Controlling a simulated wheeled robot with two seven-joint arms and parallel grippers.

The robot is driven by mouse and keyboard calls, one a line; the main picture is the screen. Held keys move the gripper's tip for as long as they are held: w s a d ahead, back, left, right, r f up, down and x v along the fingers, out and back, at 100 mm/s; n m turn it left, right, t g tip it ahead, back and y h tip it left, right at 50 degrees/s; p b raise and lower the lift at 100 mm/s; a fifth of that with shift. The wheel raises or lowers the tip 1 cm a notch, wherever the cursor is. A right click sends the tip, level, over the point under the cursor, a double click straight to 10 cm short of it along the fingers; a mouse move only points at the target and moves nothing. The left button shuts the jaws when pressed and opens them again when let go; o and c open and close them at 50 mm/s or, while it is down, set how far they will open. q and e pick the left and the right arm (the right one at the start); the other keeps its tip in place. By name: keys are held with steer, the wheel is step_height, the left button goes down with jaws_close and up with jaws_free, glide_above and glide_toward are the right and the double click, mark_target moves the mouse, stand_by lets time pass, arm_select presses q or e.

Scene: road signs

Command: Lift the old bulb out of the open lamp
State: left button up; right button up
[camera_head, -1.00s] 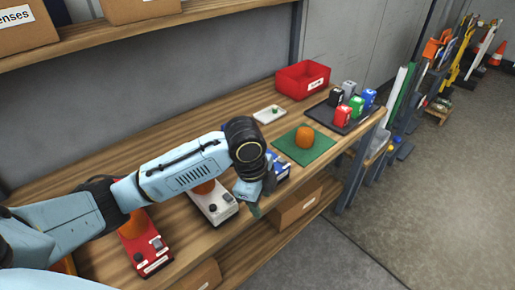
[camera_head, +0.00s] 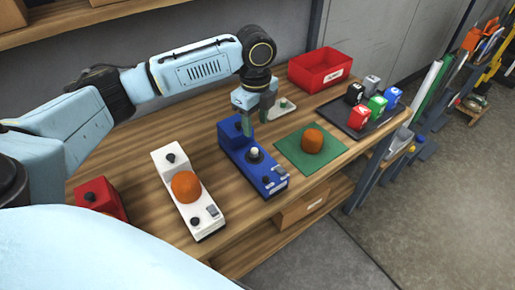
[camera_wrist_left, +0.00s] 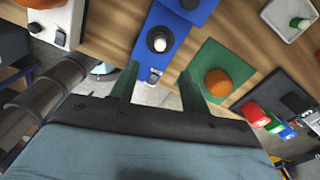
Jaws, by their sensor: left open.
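The open blue lamp (camera_head: 262,180) stands on the wooden bench, and its pale bulb (camera_head: 254,153) sits upright in it. An orange lens (camera_head: 312,140) rests on a green mat (camera_head: 290,150) to its right. My left gripper (camera_head: 257,118) is open, with its fingers pointing down above and behind the bulb. In the left wrist view the bulb (camera_wrist_left: 159,43) shows beyond the two green fingers, apart from them, with nothing between the fingers. My right gripper is not in view.
A white lamp (camera_head: 170,175) and a red lamp (camera_head: 97,192) stand left. A pale tray (camera_head: 270,116) holding a small green-and-white piece lies behind the gripper. A red bin (camera_head: 325,84) and a dark tray (camera_head: 332,118) of coloured blocks are at the right.

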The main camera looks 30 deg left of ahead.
mark_target(254, 148)
arm_select(q)
step_height(254, 148, down, 3)
steer(key=shift+s+f, duration=0.1)
steer(key=shift+s, duration=0.05)
step_height(254, 148, down, 3)
steer(key=shift+a+f, duration=0.1)
steer(key=shift+a, duration=0.05)
step_height(254, 148, down, 2)
steer(key=shift+a+f, duration=0.1)
steer(key=shift+f, duration=0.45)
jaws_close()
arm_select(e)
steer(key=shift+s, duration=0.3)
arm_select(q)
step_height(254, 148, up, 10)
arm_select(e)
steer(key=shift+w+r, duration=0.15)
